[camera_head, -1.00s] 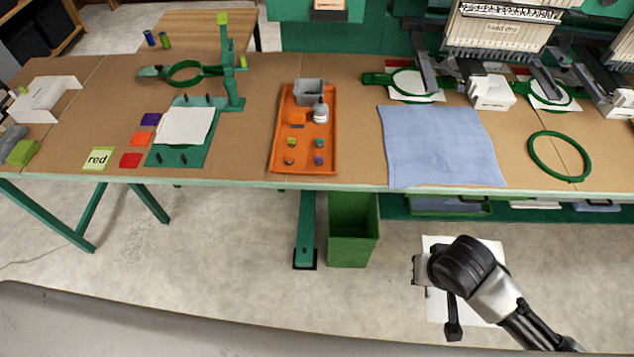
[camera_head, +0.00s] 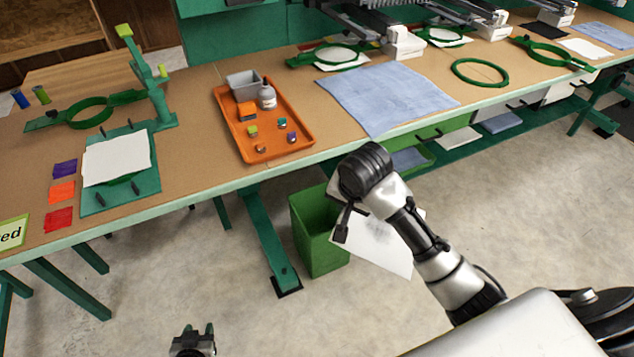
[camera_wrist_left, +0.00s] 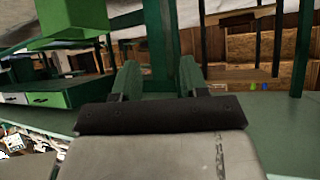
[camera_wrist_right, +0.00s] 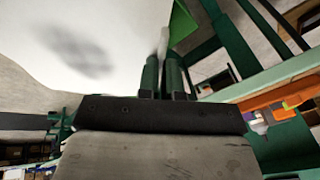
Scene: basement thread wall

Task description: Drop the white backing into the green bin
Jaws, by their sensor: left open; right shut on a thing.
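The white backing (camera_head: 385,248) is a thin white sheet hanging from my right gripper, with a grey shadow on it. It also fills the upper left of the right wrist view (camera_wrist_right: 75,45). My right gripper (camera_wrist_right: 163,65) is shut on its edge; in the head view my wrist hides the fingertips. The green bin (camera_head: 315,245) stands on the floor under the table's front edge, open at the top. The sheet overlaps the bin's right side in the picture, and no contact can be made out. My left gripper (camera_head: 193,330) is open and empty, low at the bottom; its parted fingers show in the left wrist view (camera_wrist_left: 160,78).
The long table (camera_head: 200,185) runs behind the bin, with a green leg (camera_head: 265,240) just left of it. On top are an orange tray (camera_head: 290,150), a blue cloth (camera_head: 385,98) and green hoops (camera_head: 480,72). Floor in front is clear.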

